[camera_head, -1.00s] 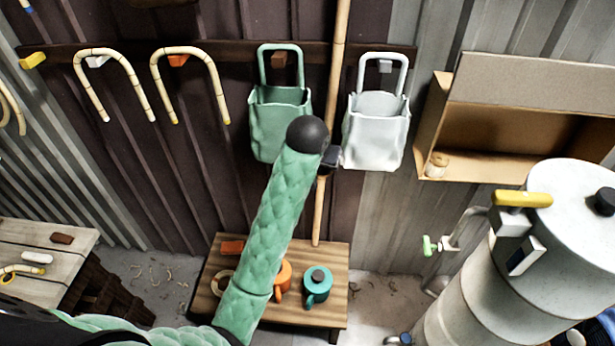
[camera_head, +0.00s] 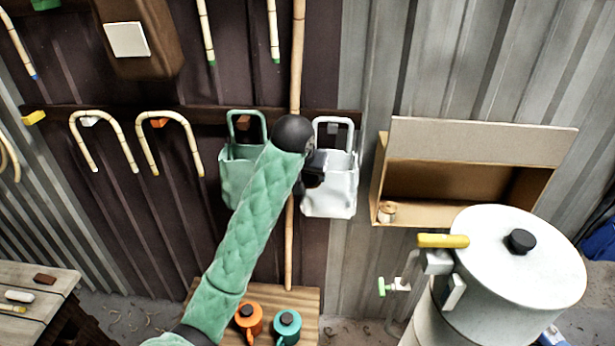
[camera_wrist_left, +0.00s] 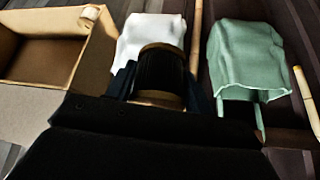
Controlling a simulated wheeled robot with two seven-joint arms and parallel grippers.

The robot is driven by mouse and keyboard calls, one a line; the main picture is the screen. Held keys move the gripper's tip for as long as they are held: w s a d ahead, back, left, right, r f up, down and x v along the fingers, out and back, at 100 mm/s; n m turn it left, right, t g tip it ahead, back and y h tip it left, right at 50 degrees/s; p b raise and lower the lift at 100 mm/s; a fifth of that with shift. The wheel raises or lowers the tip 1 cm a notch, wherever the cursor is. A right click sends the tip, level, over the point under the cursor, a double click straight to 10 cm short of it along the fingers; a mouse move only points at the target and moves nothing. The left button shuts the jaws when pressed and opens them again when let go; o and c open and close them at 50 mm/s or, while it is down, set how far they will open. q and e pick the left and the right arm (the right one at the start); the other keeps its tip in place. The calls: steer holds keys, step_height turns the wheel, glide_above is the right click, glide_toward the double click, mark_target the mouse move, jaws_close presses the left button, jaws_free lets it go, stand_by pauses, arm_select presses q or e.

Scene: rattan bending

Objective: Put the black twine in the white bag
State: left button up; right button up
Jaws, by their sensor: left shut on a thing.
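The white bag (camera_head: 332,190) hangs on the wall by its handle, with its open top up. My left gripper (camera_head: 314,172) is in front of the bag's left side in the head view and hides part of it. In the left wrist view, the gripper (camera_wrist_left: 160,95) is shut on the black twine (camera_wrist_left: 160,72), a dark spool with brown ends. The spool overlaps the white bag (camera_wrist_left: 150,30) there; I cannot tell whether they touch. My right gripper is in neither view.
A green bag (camera_head: 238,180) hangs just left of the white one. A bamboo pole (camera_head: 297,60) stands between them. An open cardboard box (camera_head: 470,210) with a light twine roll (camera_head: 387,211) is at right, above a white tank (camera_head: 515,270). Orange (camera_head: 248,318) and teal (camera_head: 287,325) pots stand below.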

arm_select(q)
steer(key=shift+w+d+f, duration=0.1)
steer(key=shift+w+d, duration=0.35)
steer(key=shift+w, duration=0.5)
steer(key=shift+w+a+f, duration=0.1)
steer(key=shift+w+a, duration=0.05)
steer(key=shift+w, duration=0.3)
steer(key=shift+w+a+f, duration=0.1)
steer(key=shift+w+a, duration=0.05)
steer(key=shift+w, duration=0.3)
steer(key=w+f, duration=0.1)
steer(key=w, duration=0.9)
steer(key=shift+f, duration=0.2)
steer(key=shift+w+d, duration=0.1)
